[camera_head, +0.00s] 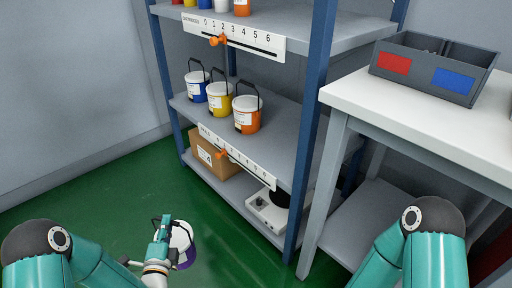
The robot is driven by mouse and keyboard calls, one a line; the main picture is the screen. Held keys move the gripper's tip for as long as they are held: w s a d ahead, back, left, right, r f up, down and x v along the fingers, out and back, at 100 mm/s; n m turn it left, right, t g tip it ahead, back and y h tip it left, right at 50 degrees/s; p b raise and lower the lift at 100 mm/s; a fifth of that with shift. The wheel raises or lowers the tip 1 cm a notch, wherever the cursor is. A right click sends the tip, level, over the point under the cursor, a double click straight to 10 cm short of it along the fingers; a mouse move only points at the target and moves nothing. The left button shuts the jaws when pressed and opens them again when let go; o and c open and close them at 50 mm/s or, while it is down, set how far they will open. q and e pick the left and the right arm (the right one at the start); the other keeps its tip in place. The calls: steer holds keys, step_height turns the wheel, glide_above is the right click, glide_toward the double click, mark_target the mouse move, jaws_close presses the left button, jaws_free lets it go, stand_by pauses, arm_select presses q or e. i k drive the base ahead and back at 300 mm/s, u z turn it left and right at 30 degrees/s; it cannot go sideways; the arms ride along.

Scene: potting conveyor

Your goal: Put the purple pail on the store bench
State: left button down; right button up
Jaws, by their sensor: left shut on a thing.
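The purple pail (188,252) shows in the head view at the lower left, above the green floor. I see its white top or lid and a purple edge on its right side. My left gripper (170,232) is shut on the pail at its top; the exact contact is partly hidden by the gripper. A white-topped bench (400,112) stands at the right; I cannot tell from a label whether it is the store bench. My right arm comes in at the lower right, but its gripper is outside the picture.
A blue-posted shelf rack (309,130) stands in the middle. Its middle shelf holds blue (197,88), yellow (219,102) and orange (246,116) pails. A cardboard box (222,165) and a scale (268,212) are below. A grey divided bin (470,97) occupies the bench's back.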

mark_target(408, 100)
steer(key=u, duration=0.05)
steer(key=k, duration=1.9)
steer(key=z, duration=0.6)
steer(key=i, duration=1)
steer(key=u, duration=0.05)
